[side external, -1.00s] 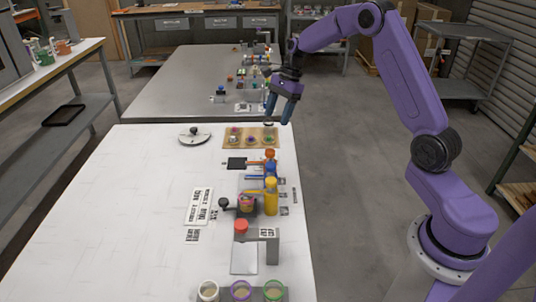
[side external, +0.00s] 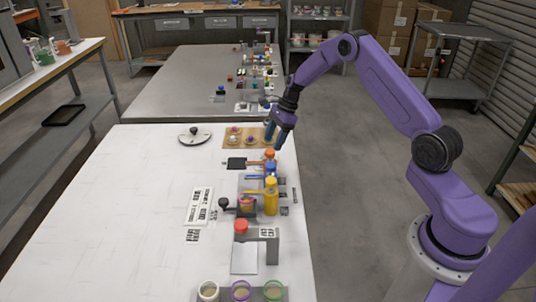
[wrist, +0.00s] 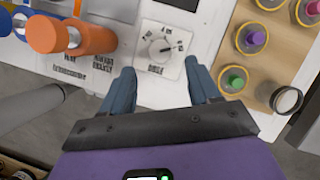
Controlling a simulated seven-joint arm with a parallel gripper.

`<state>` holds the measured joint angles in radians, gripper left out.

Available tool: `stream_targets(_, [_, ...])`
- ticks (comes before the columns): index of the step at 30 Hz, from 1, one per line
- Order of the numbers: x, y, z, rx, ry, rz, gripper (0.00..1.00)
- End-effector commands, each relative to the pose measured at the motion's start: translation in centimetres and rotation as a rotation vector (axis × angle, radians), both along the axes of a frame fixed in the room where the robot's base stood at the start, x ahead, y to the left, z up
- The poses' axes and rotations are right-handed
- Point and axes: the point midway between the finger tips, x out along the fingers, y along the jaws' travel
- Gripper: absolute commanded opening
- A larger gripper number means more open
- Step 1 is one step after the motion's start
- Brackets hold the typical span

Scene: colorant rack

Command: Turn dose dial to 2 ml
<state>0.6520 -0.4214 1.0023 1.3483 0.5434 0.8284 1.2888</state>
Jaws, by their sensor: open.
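The dose dial (wrist: 161,48) shows in the wrist view as a small round pale knob on a square white plate. Marks ring it and a label sits below; the marks are too small to read surely. My gripper (wrist: 162,88) is open, its two blue fingers apart, with the dial seen between and beyond the fingertips. I see no contact with the dial. In the side view my gripper (side external: 272,143) points down over the table's right edge, between the wooden tray and the bottles. There I cannot make out the dial.
A wooden tray (side external: 230,139) with several coloured-knob pots lies beside the dial. An orange-capped bottle (wrist: 62,35) stands on the dial's other side in the wrist view. A black pad (side external: 237,163) and a round white plate (side external: 194,139) lie nearby. The table's left part is clear.

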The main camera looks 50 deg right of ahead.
Motion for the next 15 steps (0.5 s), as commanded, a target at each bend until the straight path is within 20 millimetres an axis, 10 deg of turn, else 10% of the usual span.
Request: stream_targets(15, [0.8, 2.3, -5.9, 0.0, 0.0, 0.001, 0.61])
